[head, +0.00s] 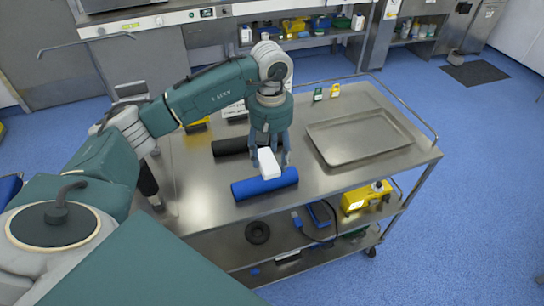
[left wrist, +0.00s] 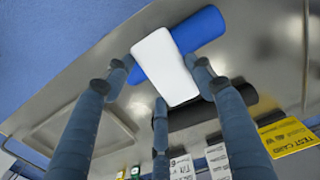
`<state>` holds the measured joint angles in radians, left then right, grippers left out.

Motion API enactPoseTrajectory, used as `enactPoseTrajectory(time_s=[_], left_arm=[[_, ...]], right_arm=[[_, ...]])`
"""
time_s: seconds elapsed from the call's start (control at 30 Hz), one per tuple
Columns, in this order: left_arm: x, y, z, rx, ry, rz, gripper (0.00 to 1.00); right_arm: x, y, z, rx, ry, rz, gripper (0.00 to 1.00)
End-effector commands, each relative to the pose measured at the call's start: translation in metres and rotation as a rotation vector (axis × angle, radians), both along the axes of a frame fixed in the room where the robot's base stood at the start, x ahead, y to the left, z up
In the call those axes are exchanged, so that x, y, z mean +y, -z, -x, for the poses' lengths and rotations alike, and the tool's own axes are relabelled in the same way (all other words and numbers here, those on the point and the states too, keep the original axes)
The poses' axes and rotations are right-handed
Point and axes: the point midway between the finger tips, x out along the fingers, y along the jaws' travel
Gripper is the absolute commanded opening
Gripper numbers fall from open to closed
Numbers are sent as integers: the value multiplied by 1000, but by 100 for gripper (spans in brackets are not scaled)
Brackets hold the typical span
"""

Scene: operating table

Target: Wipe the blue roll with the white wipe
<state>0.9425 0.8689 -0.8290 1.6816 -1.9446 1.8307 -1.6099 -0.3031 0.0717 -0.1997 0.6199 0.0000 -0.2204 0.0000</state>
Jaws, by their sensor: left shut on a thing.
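The blue roll (head: 265,184) lies on the metal table near its front edge. My left gripper (head: 271,158) is above the roll, shut on the white wipe (head: 268,164). The wipe is a small white block with its lower end over the middle of the roll; I cannot tell whether they touch. In the left wrist view the wipe (left wrist: 165,68) sits between the fingers (left wrist: 160,85) and covers part of the blue roll (left wrist: 198,32). My right gripper does not show.
A black roll (head: 232,146) lies behind the blue one. An empty metal tray (head: 358,136) takes up the table's right side. A yellow test card (left wrist: 289,137) and several printed cards lie nearby. Two small bottles (head: 326,93) stand at the back edge.

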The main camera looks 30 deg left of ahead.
Motion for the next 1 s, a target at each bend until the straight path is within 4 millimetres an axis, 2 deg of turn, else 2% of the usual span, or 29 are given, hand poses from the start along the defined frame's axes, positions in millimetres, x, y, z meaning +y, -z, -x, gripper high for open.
enactPoseTrajectory(time_s=[0.03, 0.33, 1.0], left_arm=[[0, -8, 0, -1, -1, 0, 34], [-1, -32, 4, -1, -10, 0, 34], [-2, -34, 5, -1, -11, 1, 34]], right_arm=[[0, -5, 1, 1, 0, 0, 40], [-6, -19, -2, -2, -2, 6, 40], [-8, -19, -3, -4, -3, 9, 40]])
